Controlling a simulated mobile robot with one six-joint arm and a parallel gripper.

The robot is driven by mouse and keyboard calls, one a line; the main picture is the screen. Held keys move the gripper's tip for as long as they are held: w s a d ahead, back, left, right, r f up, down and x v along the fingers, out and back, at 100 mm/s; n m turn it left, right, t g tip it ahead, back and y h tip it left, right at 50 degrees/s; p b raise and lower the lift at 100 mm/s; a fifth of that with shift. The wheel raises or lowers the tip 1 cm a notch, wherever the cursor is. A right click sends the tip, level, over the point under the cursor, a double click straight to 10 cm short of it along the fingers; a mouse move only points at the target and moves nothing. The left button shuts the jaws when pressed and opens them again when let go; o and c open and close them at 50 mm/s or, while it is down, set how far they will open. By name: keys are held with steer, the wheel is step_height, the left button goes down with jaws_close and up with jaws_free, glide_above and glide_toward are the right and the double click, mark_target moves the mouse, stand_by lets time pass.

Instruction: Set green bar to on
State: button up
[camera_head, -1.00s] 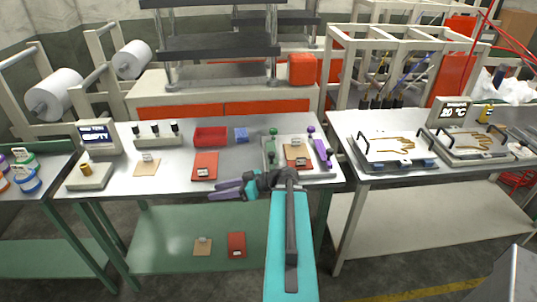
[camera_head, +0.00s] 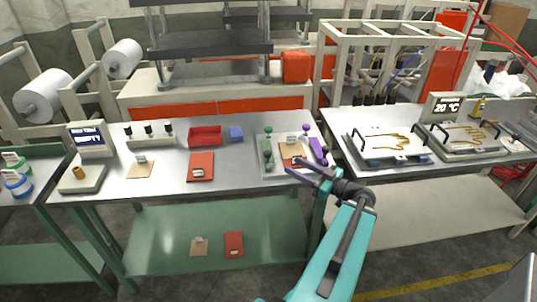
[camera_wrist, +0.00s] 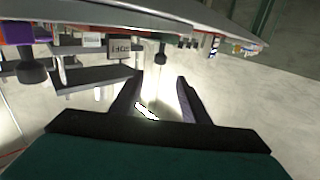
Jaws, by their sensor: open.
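The green bar (camera_head: 267,150) lies along the left side of a small board (camera_head: 283,171) on the middle metal table, with green knobs at its far and near ends. A purple bar (camera_head: 317,150) with a purple knob lies on the board's right side. My gripper (camera_head: 294,166) is open and empty in the head view, its fingers pointing left and overlapping the board's near right part. I cannot tell its height above the board. In the wrist view my two fingers (camera_wrist: 157,88) are apart with nothing between them. The green bar is not clear there.
Bare tabletop lies left of the board.

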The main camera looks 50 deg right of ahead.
mark_target(270, 154)
steer(key=shift+w, duration=0.15)
stand_by(0.3)
steer(key=shift+w+a+f+b, duration=0.1)
steer(key=shift+w+a+b, duration=0.05)
steer(key=shift+w+b, duration=1.05)
steer(key=shift+w+a+f+b, duration=0.1)
steer(key=shift+w+b, duration=0.7)
steer(key=shift+w, duration=0.65)
steer(key=w+b, duration=0.5)
steer(key=b, duration=0.1)
steer(key=shift+w+a+b, duration=0.2)
steer(key=shift+b, duration=0.2)
steer(key=shift+w+r+p, duration=0.25)
steer(key=shift+w+p, duration=0.05)
steer(key=shift+w, duration=1.1)
steer(key=shift+a, duration=0.1)
jaws_close()
